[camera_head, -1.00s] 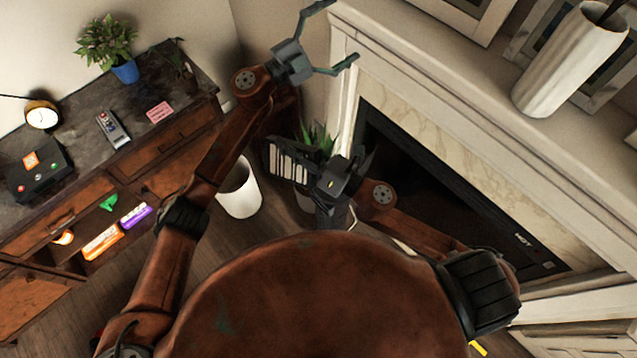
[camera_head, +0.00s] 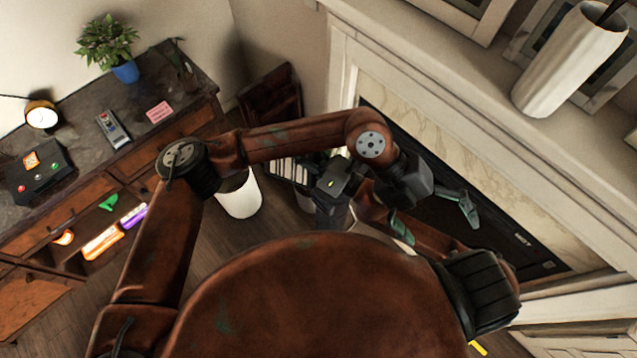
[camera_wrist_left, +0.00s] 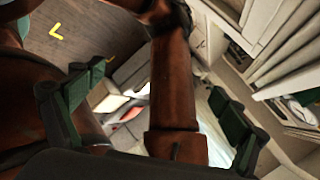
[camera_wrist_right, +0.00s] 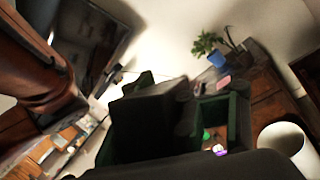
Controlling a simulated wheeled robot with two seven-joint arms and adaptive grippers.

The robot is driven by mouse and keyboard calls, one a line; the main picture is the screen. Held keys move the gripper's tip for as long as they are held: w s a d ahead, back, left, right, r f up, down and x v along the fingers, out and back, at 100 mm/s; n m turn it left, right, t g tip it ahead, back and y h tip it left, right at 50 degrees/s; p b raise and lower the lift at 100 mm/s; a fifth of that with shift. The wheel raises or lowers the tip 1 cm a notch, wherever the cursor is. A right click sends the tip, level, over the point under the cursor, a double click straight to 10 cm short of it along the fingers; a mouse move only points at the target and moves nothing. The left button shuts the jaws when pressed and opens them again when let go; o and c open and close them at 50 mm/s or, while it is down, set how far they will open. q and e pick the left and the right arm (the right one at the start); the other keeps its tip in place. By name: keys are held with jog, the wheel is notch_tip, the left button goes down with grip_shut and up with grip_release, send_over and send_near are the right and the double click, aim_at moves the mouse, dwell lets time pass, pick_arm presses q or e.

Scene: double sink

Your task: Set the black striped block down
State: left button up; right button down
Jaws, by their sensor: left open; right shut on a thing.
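A dark, nearly black block (camera_wrist_right: 150,118) fills the middle of the right wrist view. It lies between the green fingers of my right gripper (camera_head: 338,178), which is shut on it and holds it off any surface that I can make out. Its stripes do not show clearly there. My left gripper (camera_head: 437,217) is open and empty. It is to the right of the right gripper, in front of the fireplace, and its arm crosses the view above the right gripper.
A black-and-white striped item (camera_head: 287,170) shows beside a white bin (camera_head: 239,195). A wooden cabinet (camera_head: 190,140) with a plant (camera_head: 106,42), remote (camera_head: 113,130) and lamp (camera_head: 41,115) stands left. The fireplace mantel (camera_head: 440,60) with a white vase (camera_head: 570,58) is right. Floor (camera_head: 225,250) is partly clear.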

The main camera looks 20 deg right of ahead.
pick_arm(q)
jog(key=a+f+m+t+y, duration=0.3)
jog(key=a+f+m+y, duration=0.1)
jog(key=a+f, duration=0.25)
jog(key=m+t+y, duration=0.8)
jog(key=m+t, duration=0.1)
jog(key=t, duration=0.8)
send_near(302, 172)
jog(key=w+a, duration=0.1)
pick_arm(e)
jog(key=shift+s+d+r, duration=0.1)
pick_arm(q)
jog(key=shift+h, duration=0.3)
jog(key=x, duration=0.8)
jog(key=shift+w+f, duration=0.2)
jog(key=shift+d, duration=0.1)
jog(key=shift+c, duration=0.7)
